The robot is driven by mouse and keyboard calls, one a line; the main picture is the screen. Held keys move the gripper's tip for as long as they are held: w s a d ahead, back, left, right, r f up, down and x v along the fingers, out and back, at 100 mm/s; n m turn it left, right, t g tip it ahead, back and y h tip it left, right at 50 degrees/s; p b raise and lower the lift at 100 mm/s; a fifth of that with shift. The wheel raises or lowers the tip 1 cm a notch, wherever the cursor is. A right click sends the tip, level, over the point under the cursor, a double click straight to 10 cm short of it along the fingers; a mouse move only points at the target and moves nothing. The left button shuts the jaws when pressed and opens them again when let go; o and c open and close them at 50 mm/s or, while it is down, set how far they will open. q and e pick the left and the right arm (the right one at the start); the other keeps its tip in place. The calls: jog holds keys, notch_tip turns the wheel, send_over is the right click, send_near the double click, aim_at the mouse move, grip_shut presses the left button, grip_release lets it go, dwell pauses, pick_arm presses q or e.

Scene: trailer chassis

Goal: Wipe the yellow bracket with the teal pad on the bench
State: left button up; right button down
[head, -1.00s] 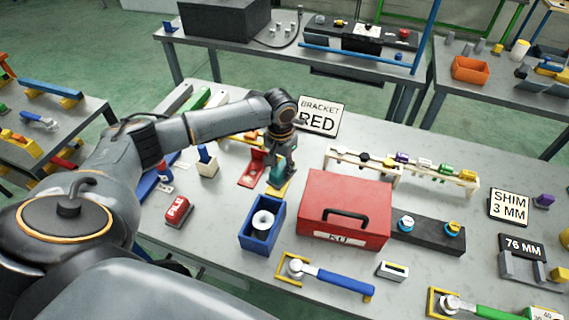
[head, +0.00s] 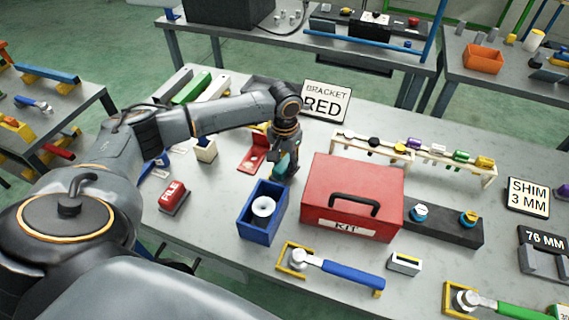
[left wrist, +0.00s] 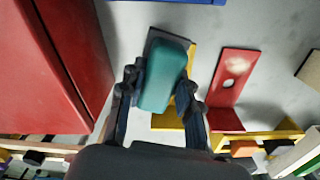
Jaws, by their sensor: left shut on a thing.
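My left gripper (head: 286,165) is shut on the teal pad (left wrist: 164,76), which fills the space between its fingers in the left wrist view. The pad also shows in the head view (head: 280,166), low over the bench behind the blue box. The yellow bracket (left wrist: 168,122) lies under and beside the pad in the left wrist view, partly covered by pad and fingers. Pad and bracket overlap in that view; I cannot tell whether they touch. In the head view the bracket is hidden behind the gripper and pad. My right gripper is not in view.
A red bracket (left wrist: 236,80) stands beside the yellow one. The red kit box (head: 352,190) is close on the gripper's other side. The blue box (head: 262,213) stands in front. A rack of coloured parts (head: 415,157) and a "BRACKET RED" sign (head: 326,101) are behind.

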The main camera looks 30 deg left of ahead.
pick_arm(q)
jog(key=shift+f, duration=0.15)
dwell(0.4)
jog(key=shift+f, duration=0.85)
jog(key=shift+a, duration=0.1)
jog(key=shift+s+a+r+p, duration=0.15)
jog(key=shift+a+p, duration=0.1)
jog(key=shift+a, duration=0.2)
jog(key=shift+s+a+r+p, duration=0.1)
jog(key=shift+a+p, duration=0.15)
jog(key=shift+a, duration=0.2)
jog(key=shift+s+a+f+p, duration=0.15)
jog(key=shift+a+p, duration=0.25)
jog(key=shift+a, duration=0.55)
jog(key=shift+p, duration=0.5)
jog(key=shift+d+p, duration=0.55)
jog(key=shift+d, duration=0.4)
jog(key=shift+w+d+p, duration=0.2)
jog(key=shift+d, duration=0.3)
jog(key=shift+w+d+p, duration=0.2)
jog(key=shift+d, duration=0.3)
